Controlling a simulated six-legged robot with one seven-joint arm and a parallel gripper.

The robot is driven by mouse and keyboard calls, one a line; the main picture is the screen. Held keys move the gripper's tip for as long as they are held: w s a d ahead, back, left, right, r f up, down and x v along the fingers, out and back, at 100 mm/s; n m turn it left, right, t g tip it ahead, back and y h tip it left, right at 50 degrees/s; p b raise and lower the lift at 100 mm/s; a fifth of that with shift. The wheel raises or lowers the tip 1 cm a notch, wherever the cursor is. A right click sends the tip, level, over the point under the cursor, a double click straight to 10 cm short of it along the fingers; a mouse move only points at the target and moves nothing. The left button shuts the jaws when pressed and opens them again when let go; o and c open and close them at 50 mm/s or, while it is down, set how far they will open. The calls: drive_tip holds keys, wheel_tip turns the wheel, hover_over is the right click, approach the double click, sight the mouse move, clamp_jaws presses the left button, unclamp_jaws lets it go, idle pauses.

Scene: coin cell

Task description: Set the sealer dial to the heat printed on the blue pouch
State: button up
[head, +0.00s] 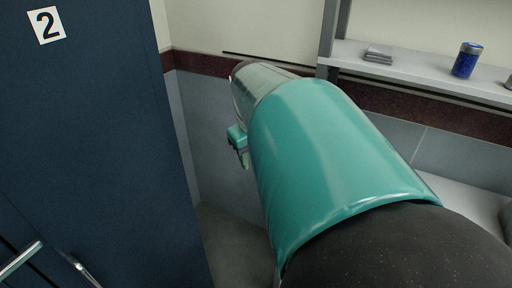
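No sealer, dial or blue pouch can be made out in the head view. My arm fills the middle and lower right of the picture and hides much of the room behind it. A small teal part at its far end, which seems to be my gripper (239,146), shows left of the arm, in front of the grey wall panel. Its fingers are mostly hidden, so I cannot tell whether it is open or shut.
A dark blue cabinet (95,130) marked with a "2" label (46,25) stands close on the left, with metal handles low down. A shelf (420,72) at upper right holds a blue can (466,60) and a small grey stack (378,54). A pale surface (460,205) shows at lower right.

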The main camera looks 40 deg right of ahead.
drive_tip(key=s+d+f+g+y, duration=0.1)
drive_tip(key=s+d+f, duration=0.1)
drive_tip(key=d, duration=0.7)
drive_tip(key=s+d+f+g+y, duration=0.1)
drive_tip(key=s+d, duration=0.1)
drive_tip(key=d, duration=0.8)
drive_tip(key=shift+m, duration=0.4)
wheel_tip(320, 180, down, 14)
drive_tip(key=shift+s+a+r, duration=0.1)
drive_tip(key=shift+a+r, duration=0.05)
drive_tip(key=shift+r, duration=0.05)
drive_tip(key=shift+c, duration=0.3)
drive_tip(key=c, duration=0.9)
